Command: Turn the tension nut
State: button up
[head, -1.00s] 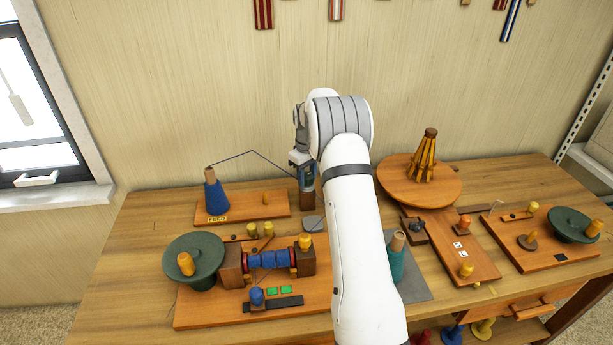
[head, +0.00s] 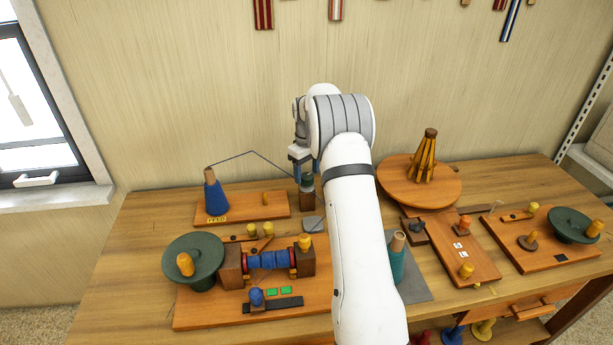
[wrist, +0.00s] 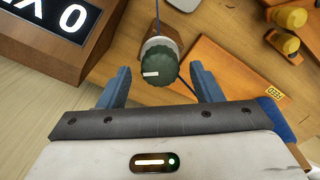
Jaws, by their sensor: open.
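The tension nut (wrist: 160,65) is a dark green ribbed knob with a white mark on its side, seen from above in the wrist view. A pale collar shows at its far edge. In the head view the nut (head: 307,182) tops a dark post behind my arm, partly hidden. My gripper (wrist: 160,72) is open, with one blue finger on each side of the nut and a visible gap to both. In the head view my gripper (head: 300,170) is at the nut, partly hidden by my own arm.
A wooden box with a digit display (wrist: 60,20) stands close by at the wrist view's upper left. A blue thread cone (head: 215,193) stands on the feed board, its thread running towards the post. A red and blue roller (head: 268,260) and a teal cone (head: 397,262) stand nearer.

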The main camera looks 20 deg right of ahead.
aim_at(307, 175)
notch_tip(307, 175, up, 6)
jog(key=shift+f, duration=0.1)
dwell(0.5)
jog(key=s+a+r+m, duration=0.1)
jog(key=s+a+r, duration=0.25)
jog(key=s, duration=0.25)
jog(key=s+a+r+m+t, duration=0.1)
jog(key=s+a+r, duration=0.25)
jog(key=s, duration=0.25)
jog(key=s+a+r, duration=0.2)
jog(key=s+r, duration=0.3)
jog(key=s, duration=0.1)
jog(key=s+a+f+m+t, duration=0.1)
jog(key=s+a, duration=0.1)
jog(key=s, duration=0.9)
jog(key=s+a+f+m, duration=0.1)
jog(key=s+a+f, duration=0.1)
jog(key=s, duration=0.9)
jog(key=shift+s+a+f+m+t, duration=0.3)
jog(key=shift+a+m+t, duration=0.1)
jog(key=shift+a, duration=0.05)
